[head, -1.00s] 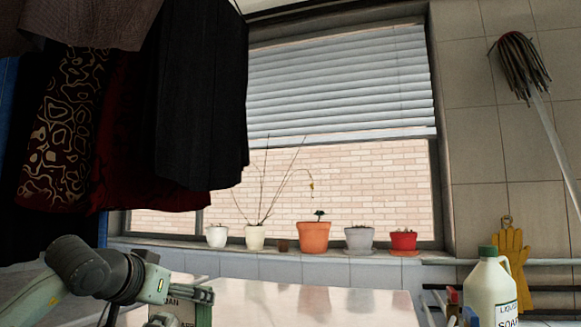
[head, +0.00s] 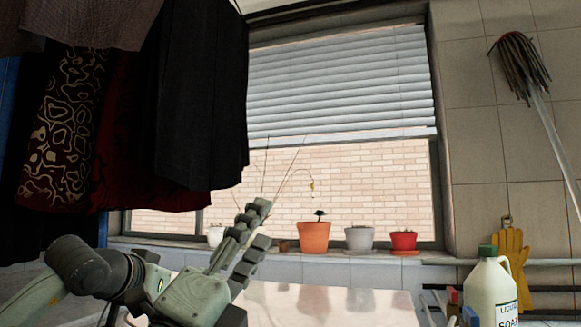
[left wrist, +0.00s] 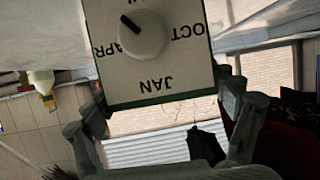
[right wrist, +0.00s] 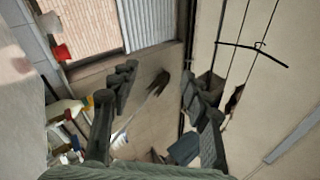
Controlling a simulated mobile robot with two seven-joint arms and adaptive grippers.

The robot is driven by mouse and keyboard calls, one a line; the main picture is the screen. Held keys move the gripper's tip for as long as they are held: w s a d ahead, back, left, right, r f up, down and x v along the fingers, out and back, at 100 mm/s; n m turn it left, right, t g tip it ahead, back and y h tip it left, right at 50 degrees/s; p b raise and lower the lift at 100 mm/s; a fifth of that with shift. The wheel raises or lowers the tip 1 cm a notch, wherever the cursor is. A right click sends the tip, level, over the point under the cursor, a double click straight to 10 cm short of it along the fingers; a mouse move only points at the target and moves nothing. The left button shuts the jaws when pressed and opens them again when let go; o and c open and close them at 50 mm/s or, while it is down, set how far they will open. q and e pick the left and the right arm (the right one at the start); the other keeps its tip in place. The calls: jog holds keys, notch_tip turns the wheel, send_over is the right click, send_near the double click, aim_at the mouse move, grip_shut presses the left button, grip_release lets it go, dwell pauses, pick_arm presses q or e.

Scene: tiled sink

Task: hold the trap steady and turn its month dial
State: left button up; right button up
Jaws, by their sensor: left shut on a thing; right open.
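The trap (left wrist: 190,75) fills the top middle of the left wrist view. It is a pale box with a dark green edge, its lettering upside down: JAN, APR and OCT. Its round month dial (left wrist: 142,35) has a black pointer aimed up and left, between APR and a cut-off label at the top. My left gripper (left wrist: 165,92) is shut on the trap, a finger at each side.
A white soap jug (head: 492,292) stands at the right front. Several pots, including an orange one (head: 313,237), line the window sill. Dark clothes (head: 200,95) hang at upper left. A shiny pale surface (head: 325,300) is clear in the middle.

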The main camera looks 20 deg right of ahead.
jog(key=s+d+r+m+g+h, duration=0.2)
jog(key=d+r+m+g+h, duration=0.1)
jog(key=r+h, duration=0.4)
jog(key=shift+s+d+r+g, duration=0.2)
jog(key=shift+d+r+g, duration=0.3)
jog(key=shift+r+g, duration=0.4)
jog(key=shift+f, duration=0.15)
